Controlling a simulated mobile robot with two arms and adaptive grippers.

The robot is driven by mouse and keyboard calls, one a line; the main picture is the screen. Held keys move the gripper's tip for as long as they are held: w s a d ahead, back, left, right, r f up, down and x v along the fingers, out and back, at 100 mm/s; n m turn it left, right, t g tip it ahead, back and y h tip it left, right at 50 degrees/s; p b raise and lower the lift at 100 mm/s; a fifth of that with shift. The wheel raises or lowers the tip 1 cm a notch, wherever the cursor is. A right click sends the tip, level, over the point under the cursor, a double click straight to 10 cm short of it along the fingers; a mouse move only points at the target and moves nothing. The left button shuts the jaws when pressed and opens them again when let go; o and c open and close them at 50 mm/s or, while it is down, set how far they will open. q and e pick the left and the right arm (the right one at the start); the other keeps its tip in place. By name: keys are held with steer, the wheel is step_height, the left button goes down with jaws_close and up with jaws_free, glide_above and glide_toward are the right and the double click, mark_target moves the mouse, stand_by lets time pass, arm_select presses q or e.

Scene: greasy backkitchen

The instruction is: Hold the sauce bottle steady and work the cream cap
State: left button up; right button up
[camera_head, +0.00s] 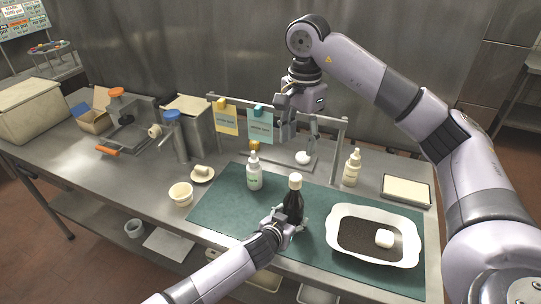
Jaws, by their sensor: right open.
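The sauce bottle (293,205) is dark and stands upright on the green mat (228,212), with the cream cap (295,181) on its top. My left gripper (287,224) comes in low from the front. Its fingers are closed around the bottle's lower body and hide part of it. My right gripper (298,138) is open and empty, with its fingers pointing down. In the picture it sits above the cap, in front of the metal rail, and is clearly apart from the cap.
A white bottle (254,172) stands left of the sauce bottle. A white dish (342,214) with dark contents and a white block is close on its right. A cream dropper bottle (352,168) and a tray (406,190) stand behind. A rail (330,121) carries hanging cards.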

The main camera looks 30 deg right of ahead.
arm_select(q)
steer(key=shift+o, duration=1.3)
steer(key=shift+r, duration=0.1)
steer(key=v, duration=1.2)
steer(key=shift+d, duration=0.1)
